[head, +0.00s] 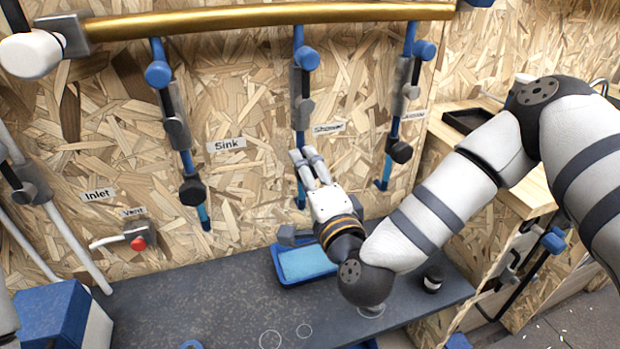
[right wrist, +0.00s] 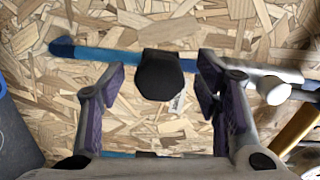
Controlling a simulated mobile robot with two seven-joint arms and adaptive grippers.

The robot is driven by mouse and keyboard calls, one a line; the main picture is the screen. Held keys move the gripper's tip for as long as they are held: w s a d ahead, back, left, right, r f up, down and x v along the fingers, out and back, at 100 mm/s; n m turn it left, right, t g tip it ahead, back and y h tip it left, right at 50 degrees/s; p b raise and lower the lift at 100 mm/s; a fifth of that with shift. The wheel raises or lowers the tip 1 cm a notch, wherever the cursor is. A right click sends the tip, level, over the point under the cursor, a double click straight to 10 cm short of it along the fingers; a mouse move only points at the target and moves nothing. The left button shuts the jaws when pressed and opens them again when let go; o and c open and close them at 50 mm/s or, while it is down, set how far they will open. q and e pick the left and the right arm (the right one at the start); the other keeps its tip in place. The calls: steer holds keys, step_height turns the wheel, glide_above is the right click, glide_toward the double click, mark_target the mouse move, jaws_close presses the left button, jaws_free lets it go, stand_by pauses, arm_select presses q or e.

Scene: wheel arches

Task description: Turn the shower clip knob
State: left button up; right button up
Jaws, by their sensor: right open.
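The shower pipe (head: 302,95) is a blue vertical tube with a grey clip, hanging beside the label "Shower" (head: 328,128). My right gripper (head: 306,160) is at its lower part and hides the knob in the head view. In the right wrist view a black faceted knob (right wrist: 160,76) sits between the two spread fingers of my right gripper. A gap shows on each side, so the fingers look clear of it. The blue tube (right wrist: 110,56) runs behind the knob. My left gripper is not in view.
The sink pipe (head: 170,105) with its black knob hangs to the left, and another blue pipe (head: 397,120) hangs to the right. A gold pipe (head: 270,17) runs above. A blue tray (head: 305,265) and a small black knob-like object (head: 433,279) are on the dark counter (head: 200,300).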

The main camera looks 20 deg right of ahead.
steer(key=s, duration=1.2)
steer(key=shift+d, duration=0.2)
steer(key=s+a+f+n+g+y, duration=0.4)
steer(key=a+f+n+g, duration=0.15)
steer(key=f, duration=0.45)
steer(key=s+f+n+g, duration=0.7)
steer(key=s+f, duration=0.4)
steer(key=f, duration=0.1)
steer(key=s+d+f+n+g+h, duration=0.1)
steer(key=s+d+f+g+h, duration=0.1)
steer(key=s+d, duration=0.4)
steer(key=s+d+f+n+g+h, duration=0.2)
steer(key=s+d+f+g, duration=0.1)
steer(key=s+d+g, duration=0.2)
steer(key=shift+s+d+f+h, duration=0.25)
steer(key=shift+s+d+h, duration=0.05)
steer(key=shift+s+d, duration=0.9)
